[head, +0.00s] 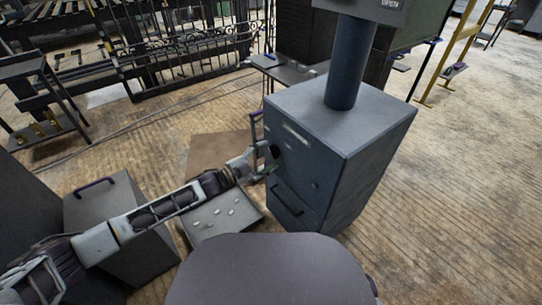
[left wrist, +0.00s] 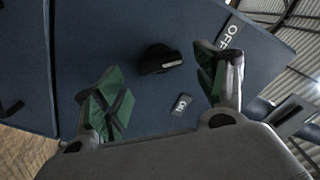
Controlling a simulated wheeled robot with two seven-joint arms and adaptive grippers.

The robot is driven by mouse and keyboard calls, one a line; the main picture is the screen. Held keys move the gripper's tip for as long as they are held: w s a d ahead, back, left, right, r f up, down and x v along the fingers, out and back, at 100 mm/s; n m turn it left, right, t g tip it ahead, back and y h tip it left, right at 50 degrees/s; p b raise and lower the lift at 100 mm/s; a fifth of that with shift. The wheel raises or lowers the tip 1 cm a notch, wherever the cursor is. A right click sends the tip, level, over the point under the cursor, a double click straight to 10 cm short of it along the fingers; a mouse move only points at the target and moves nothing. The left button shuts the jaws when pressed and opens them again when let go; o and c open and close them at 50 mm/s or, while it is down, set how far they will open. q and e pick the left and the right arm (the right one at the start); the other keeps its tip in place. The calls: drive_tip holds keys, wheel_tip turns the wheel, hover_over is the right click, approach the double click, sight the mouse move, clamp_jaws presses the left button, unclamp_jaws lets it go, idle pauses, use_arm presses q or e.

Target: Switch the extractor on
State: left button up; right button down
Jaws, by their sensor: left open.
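The extractor is a blue-grey cabinet (head: 345,130) with a thick pipe rising from its top. In the left wrist view, its blue panel (left wrist: 105,35) carries a black knob (left wrist: 160,59) with a white mark at its right end. An OFF label (left wrist: 233,32) is up and right of the knob, and an ON label (left wrist: 181,104) is below it. The mark points rightward; I cannot tell its exact setting. My left gripper (head: 264,160) is at the cabinet's front face. Its green fingers (left wrist: 165,78) are open, one on each side of the knob, with no clear contact. My right gripper is not in view.
A low plate (head: 222,216) with several small pale pieces lies beside the cabinet, under my left arm. Iron gates (head: 190,50) stand at the back. Wooden floor at right (head: 460,180) is clear.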

sight(274, 152)
use_arm(q)
drive_tip(key=shift+b+x, duration=0.3)
drive_tip(key=shift+x, duration=0.95)
drive_tip(key=c, duration=1)
